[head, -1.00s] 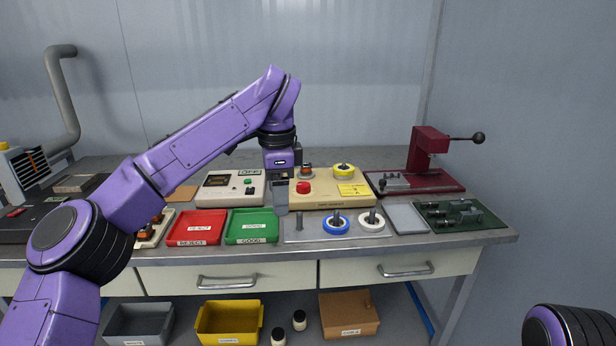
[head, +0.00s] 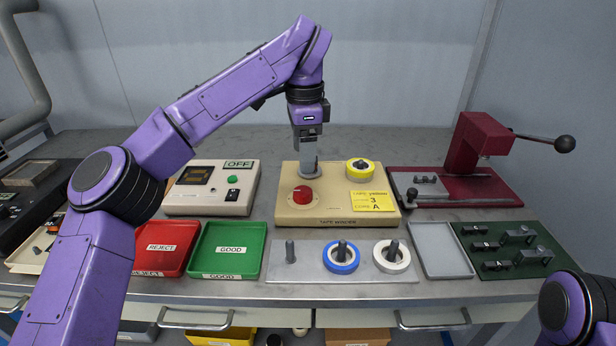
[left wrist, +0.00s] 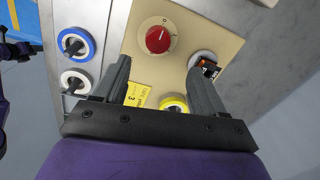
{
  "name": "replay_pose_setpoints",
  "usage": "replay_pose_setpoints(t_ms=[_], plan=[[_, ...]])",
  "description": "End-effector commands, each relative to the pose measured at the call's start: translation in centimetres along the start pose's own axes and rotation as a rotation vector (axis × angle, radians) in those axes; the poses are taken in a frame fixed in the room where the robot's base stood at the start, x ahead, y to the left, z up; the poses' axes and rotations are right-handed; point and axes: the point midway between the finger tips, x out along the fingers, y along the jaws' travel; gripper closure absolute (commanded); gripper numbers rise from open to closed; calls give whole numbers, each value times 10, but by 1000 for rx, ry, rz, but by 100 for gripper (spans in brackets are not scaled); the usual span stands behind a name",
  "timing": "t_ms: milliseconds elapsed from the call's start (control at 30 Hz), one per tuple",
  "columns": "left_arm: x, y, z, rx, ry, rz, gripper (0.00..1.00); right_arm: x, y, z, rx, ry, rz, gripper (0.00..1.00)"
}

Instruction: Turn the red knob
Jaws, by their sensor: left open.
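The red knob (head: 302,195) sits on the front left of the cream tape winder's top (head: 340,212). In the left wrist view the knob (left wrist: 158,39) shows a white pointer line and lies beyond the fingertips, roughly between them in the picture. My left gripper (head: 309,172) points down over the winder, just behind the knob in the head view. Its two fingers are apart with nothing between them in the left wrist view (left wrist: 158,66). The gripper does not touch the knob. It partly hides a round fitting at the winder's back. My right gripper is out of view.
A yellow tape roll (head: 361,169) and a yellow label (head: 369,201) are on the winder's right side. An OFF-marked box (head: 212,188) stands left. Blue (head: 341,257) and white (head: 391,255) rolls sit on pegs in front. A maroon press (head: 478,147) stands right.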

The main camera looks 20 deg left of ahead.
Motion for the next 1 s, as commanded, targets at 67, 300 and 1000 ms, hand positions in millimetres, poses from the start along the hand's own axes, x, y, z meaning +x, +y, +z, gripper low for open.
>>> replay_pose_setpoints(t_ms=[67,300,1000], plan=[[19,0,-1,3,0,5,29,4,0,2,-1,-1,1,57],[72,0,-2,4,0,4,29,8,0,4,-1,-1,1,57],[96,0,0,-1,1,0,85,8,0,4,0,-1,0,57]])
